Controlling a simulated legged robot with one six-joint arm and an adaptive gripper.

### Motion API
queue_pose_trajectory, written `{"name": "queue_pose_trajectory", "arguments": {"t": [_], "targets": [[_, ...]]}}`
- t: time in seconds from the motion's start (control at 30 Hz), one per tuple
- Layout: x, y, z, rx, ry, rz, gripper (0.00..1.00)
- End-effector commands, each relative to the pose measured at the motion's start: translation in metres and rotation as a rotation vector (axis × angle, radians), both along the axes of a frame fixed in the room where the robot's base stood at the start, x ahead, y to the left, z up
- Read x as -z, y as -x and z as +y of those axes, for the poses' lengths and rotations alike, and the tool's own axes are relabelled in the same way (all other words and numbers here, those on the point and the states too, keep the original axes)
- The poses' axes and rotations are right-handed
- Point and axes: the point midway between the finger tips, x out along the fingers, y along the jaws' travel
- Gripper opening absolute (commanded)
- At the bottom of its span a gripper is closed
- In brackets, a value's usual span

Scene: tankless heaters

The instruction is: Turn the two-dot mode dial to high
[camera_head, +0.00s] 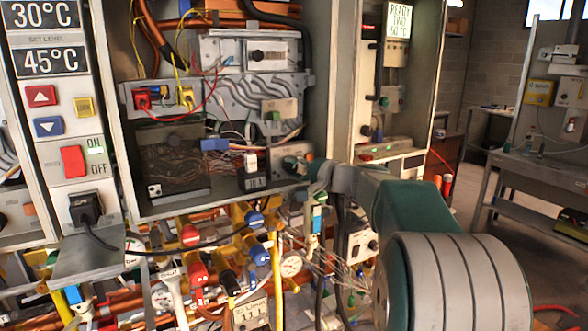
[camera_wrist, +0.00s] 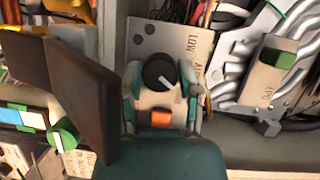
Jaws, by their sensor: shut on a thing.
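The two-dot mode dial (camera_wrist: 160,72) is a round black knob with a white pointer line, on a light plate (camera_wrist: 175,38). The plate has two dark dots and the word LOW; more lettering beside it is only partly readable. In the wrist view the pointer slants toward the lower right. My gripper (camera_wrist: 160,76) has a finger on each side of the dial and is shut on it.
A green-handled valve (camera_wrist: 64,134) and a dark flat panel (camera_wrist: 85,85) lie left of my gripper in the wrist view. Grey pipes with a tagged green piece (camera_wrist: 270,70) are at right. Colored valves (camera_head: 195,270) crowd below the cabinet (camera_head: 230,205).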

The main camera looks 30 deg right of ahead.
Motion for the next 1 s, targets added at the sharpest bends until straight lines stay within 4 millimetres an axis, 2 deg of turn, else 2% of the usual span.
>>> {"name": "queue_pose_trajectory", "arguments": {"t": [0.03,0.3,0.73,0.77,0.8,0.83,1.0], "targets": [[0.0047,-0.0005,-0.0006,0.001,-0.021,0.010,0.00],[0.0054,-0.0006,-0.0006,0.002,-0.080,0.013,0.00],[0.0061,-0.0007,-0.0006,0.001,-0.085,0.014,0.00],[0.0062,-0.0006,-0.0006,0.001,-0.085,0.014,0.58],[0.0062,-0.0006,-0.0006,0.001,-0.085,0.014,0.76],[0.0059,-0.0006,-0.0006,0.001,-0.085,0.014,0.79],[0.0054,-0.0004,-0.0006,0.002,-0.084,0.013,0.79]]}}
